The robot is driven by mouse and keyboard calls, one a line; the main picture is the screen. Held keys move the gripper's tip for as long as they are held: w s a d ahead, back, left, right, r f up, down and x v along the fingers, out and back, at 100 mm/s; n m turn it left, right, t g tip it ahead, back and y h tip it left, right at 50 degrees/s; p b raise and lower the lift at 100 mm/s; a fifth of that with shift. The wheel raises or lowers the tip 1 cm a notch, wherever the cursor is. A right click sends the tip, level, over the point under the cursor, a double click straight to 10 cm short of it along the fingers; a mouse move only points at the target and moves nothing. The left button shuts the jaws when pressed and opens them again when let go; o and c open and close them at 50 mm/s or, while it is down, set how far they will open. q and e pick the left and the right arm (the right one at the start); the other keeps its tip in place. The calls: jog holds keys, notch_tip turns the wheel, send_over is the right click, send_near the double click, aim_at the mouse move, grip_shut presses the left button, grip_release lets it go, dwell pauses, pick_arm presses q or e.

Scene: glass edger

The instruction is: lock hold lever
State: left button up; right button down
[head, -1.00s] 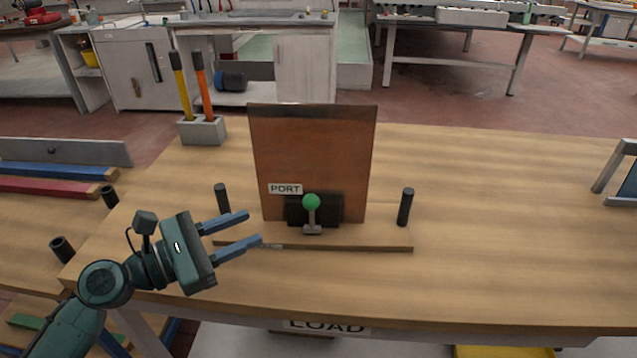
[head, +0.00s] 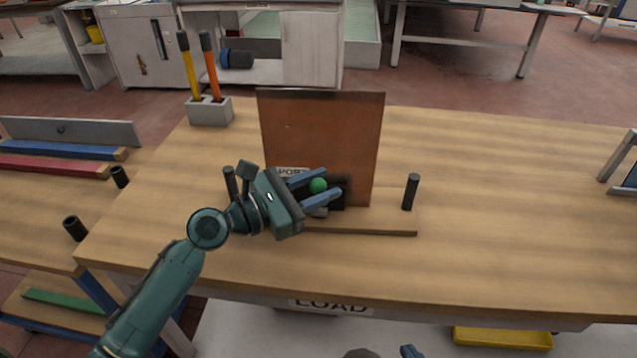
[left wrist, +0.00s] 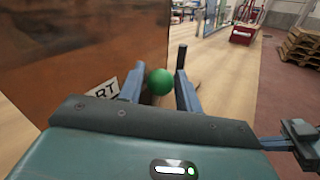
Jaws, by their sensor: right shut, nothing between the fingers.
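The hold lever has a green ball knob (head: 318,186) and stands in front of an upright brown panel (head: 325,140) with a PORT label. My left gripper (head: 327,184) reaches it from the left. Its two blue fingers are open, one on each side of the green knob. In the left wrist view the knob (left wrist: 160,82) shows between the fingertips, with a gap on the right finger's side; contact with the left finger cannot be told. The lever's base is mostly hidden behind the fingers. A small blue tip of my right gripper (head: 409,351) shows at the bottom edge.
The panel stands on a wooden base board (head: 385,228) with a black post (head: 411,191) at the right and another (head: 230,183) at the left, close to my gripper. A grey holder (head: 210,112) with two handled tools stands behind left.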

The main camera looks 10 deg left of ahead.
pick_arm(q)
jog(key=shift+d, duration=0.1)
grip_shut()
dwell(0.3)
